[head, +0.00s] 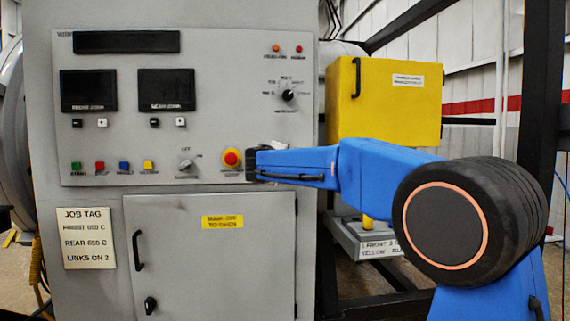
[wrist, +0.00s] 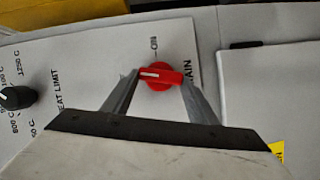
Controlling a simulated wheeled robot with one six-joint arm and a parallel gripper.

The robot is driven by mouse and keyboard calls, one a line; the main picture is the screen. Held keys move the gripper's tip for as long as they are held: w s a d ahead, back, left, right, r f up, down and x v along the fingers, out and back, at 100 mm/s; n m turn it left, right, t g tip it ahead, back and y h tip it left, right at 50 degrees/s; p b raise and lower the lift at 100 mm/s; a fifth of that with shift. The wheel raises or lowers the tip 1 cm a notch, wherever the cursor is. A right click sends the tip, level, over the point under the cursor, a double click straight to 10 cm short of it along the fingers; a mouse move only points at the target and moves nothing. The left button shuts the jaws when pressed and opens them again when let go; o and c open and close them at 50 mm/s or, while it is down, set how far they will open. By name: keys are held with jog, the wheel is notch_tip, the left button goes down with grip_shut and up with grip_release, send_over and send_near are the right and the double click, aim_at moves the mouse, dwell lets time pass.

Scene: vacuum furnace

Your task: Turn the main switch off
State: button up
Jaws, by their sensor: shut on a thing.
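The main switch is a red knob (wrist: 162,76) with a white pointer line, on a light panel in the wrist view. The letters "AIN" show to its right and an "ON" mark above it. The white line lies nearly level on the knob's left half and does not point at the "ON" mark. No off mark is visible. My gripper (wrist: 160,84) has a finger on each side of the knob and is shut on it. In the head view my gripper (head: 252,161) is against the right part of the control panel (head: 215,100) and hides the main switch.
A red emergency stop button (head: 231,158) on a yellow base sits just left of my gripper. A black heat limit knob (wrist: 17,97) is at the left in the wrist view. A yellow box (head: 385,105) stands right, behind my arm. A cabinet door (head: 200,260) is below.

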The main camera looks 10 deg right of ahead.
jog(key=shift+f+n+t+h, duration=0.15)
jog(key=shift+n+t, duration=0.1)
jog(key=shift+n, duration=0.4)
jog(key=shift+f+n+t+h, duration=0.15)
jog(key=shift+n+t, duration=0.1)
jog(key=shift+n, duration=0.4)
jog(key=o, duration=1)
jog(key=shift+o, duration=0.2)
jog(key=shift+s, duration=0.1)
jog(key=v, duration=1.7)
jog(key=shift+s+a+f, duration=0.1)
jog(key=shift+s, duration=0.05)
